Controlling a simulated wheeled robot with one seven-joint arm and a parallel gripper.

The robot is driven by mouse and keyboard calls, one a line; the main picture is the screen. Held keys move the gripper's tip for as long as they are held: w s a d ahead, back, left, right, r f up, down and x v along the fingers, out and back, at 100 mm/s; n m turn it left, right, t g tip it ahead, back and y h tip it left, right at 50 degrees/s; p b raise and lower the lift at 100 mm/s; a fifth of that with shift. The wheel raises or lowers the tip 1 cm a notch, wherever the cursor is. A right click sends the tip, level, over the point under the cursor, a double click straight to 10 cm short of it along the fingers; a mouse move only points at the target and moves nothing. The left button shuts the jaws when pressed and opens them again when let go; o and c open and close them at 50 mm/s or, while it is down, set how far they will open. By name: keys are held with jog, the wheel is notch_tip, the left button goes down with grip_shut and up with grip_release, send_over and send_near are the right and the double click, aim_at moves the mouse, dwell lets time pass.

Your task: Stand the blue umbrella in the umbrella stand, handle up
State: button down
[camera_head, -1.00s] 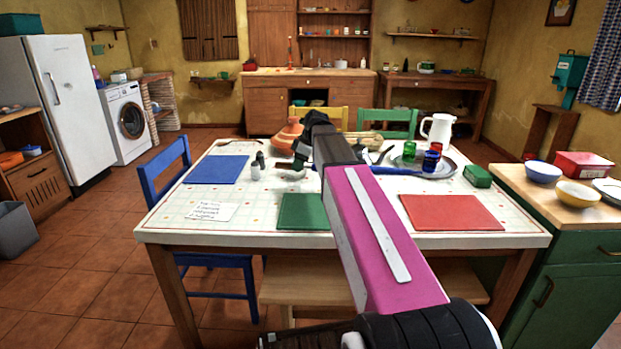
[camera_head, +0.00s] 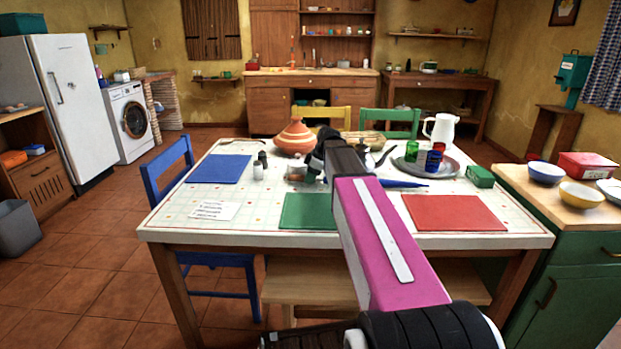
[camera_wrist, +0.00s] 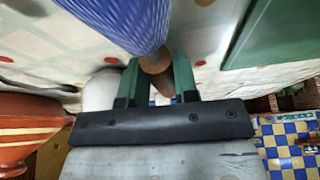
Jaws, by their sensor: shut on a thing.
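The blue umbrella (camera_head: 405,183) shows in the head view as a blue pointed length to the right of my arm, over the table near the metal tray. In the wrist view its ribbed blue canopy (camera_wrist: 125,18) fills the top, and its brown handle end (camera_wrist: 156,64) lies between the green fingers of my gripper (camera_wrist: 157,78). My gripper is shut on the umbrella at this handle end. I see no umbrella stand in either view.
The table (camera_head: 170,221) carries an orange tagine (camera_head: 294,138) left of my gripper, small shakers (camera_head: 258,171), a kettle, a white jug (camera_head: 440,130), and a metal tray (camera_head: 455,166) with coloured glasses. Blue, green and red mats lie flat. A green counter (camera_head: 520,245) with bowls stands right.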

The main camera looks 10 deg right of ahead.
jog(key=c, duration=0.9)
grip_release()
jog(key=shift+o, duration=0.2)
